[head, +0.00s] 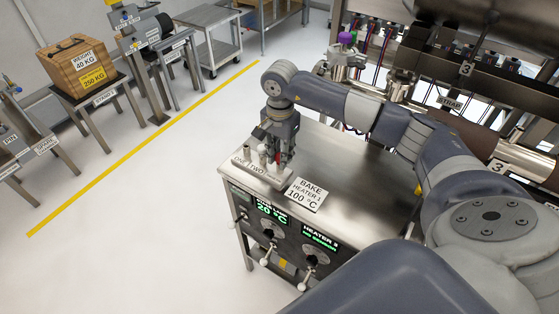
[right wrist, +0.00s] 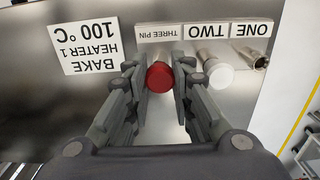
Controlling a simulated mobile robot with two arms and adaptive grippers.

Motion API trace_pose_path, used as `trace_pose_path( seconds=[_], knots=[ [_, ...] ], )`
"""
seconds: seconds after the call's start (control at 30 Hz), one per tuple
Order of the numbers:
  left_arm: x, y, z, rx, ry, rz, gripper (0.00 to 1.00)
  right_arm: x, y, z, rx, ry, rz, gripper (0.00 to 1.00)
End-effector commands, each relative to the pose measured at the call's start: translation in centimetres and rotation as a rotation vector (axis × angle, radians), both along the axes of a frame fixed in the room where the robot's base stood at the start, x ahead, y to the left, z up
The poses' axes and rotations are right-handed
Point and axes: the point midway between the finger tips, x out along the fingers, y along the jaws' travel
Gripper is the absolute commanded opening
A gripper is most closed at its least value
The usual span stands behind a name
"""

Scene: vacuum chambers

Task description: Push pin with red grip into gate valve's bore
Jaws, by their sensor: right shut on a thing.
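The pin with the red grip (right wrist: 160,75) stands in front of the label "THREE PIN" in the right wrist view, seen from above. My right gripper (right wrist: 165,92) has its fingers on both sides of the red grip and is shut on it. In the head view my right gripper (head: 274,155) points down over the near left part of the steel bench top and mostly hides the pin. I cannot tell whether the pin is clear of its holder. I cannot make out the gate valve's bore. My left gripper is not in view.
A white-topped piece (right wrist: 220,75) and a metal piece (right wrist: 255,60) stand beside the pin at labels "TWO" and "ONE". A "BAKE HEATER 1 100 °C" sign (head: 306,194) lies on the bench (head: 350,172). Pipes and chamber equipment (head: 400,85) stand behind.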

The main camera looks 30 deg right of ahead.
Motion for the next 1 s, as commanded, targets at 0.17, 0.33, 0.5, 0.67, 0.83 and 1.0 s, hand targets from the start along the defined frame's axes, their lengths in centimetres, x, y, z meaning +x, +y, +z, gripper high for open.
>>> trace_pose_path(
  seconds=[0.17, 0.33, 0.5, 0.67, 0.83, 1.0],
  knots=[
    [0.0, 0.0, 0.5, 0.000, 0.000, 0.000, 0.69, 0.1, 0.0, 0.9, 0.000, -0.002, 0.000, 0.00],
    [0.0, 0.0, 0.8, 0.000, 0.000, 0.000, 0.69, 0.1, 0.0, 1.5, 0.000, -0.002, 0.000, 0.00],
    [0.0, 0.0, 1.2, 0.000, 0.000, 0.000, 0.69, 0.0, 0.0, 2.2, 0.000, -0.002, 0.000, 0.00],
    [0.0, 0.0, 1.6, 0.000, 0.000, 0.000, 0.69, 0.0, 0.0, 2.9, 0.001, -0.002, 0.001, 0.00],
    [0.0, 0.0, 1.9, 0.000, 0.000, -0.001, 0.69, 0.0, 0.0, 3.5, 0.001, -0.002, 0.001, 0.00],
    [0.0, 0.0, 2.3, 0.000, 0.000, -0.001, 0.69, 0.0, 0.0, 4.2, 0.000, -0.001, 0.001, 0.00]
  ],
)
